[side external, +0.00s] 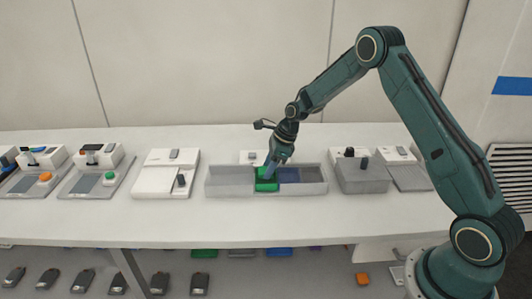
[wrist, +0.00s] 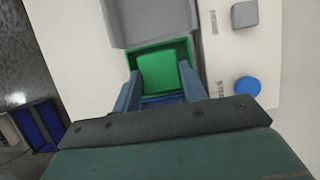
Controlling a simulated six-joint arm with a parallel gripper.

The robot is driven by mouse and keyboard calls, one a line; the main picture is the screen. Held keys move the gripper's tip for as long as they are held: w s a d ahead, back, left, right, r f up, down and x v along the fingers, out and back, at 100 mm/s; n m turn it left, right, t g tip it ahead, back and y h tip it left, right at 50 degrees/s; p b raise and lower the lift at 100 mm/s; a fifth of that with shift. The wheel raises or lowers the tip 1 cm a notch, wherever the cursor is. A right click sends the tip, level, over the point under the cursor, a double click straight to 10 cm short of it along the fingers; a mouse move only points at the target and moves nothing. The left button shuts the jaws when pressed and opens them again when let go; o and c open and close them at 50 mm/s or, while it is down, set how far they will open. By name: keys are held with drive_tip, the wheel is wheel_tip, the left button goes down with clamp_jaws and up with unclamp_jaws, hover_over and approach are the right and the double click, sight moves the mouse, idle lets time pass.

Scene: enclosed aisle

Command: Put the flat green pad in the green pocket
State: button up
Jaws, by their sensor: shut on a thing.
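The flat green pad (wrist: 158,74) shows between my fingers in the wrist view, lined up over or within the green pocket (wrist: 150,47). The darker green rim of the pocket shows around it. In the side view the green pocket (side external: 266,187) is in the middle of a long grey tray (side external: 230,188). My gripper (side external: 270,170) points down at this pocket; in the wrist view (wrist: 160,86) its two blue-grey fingers are shut on the pad. I cannot tell whether the pad touches the pocket floor.
A blue round button (wrist: 247,87) and a grey block (wrist: 244,14) lie beside the tray.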

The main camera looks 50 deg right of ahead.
drive_tip(key=o, duration=1.1)
drive_tip(key=shift+c, duration=0.2)
drive_tip(key=v, duration=1.4)
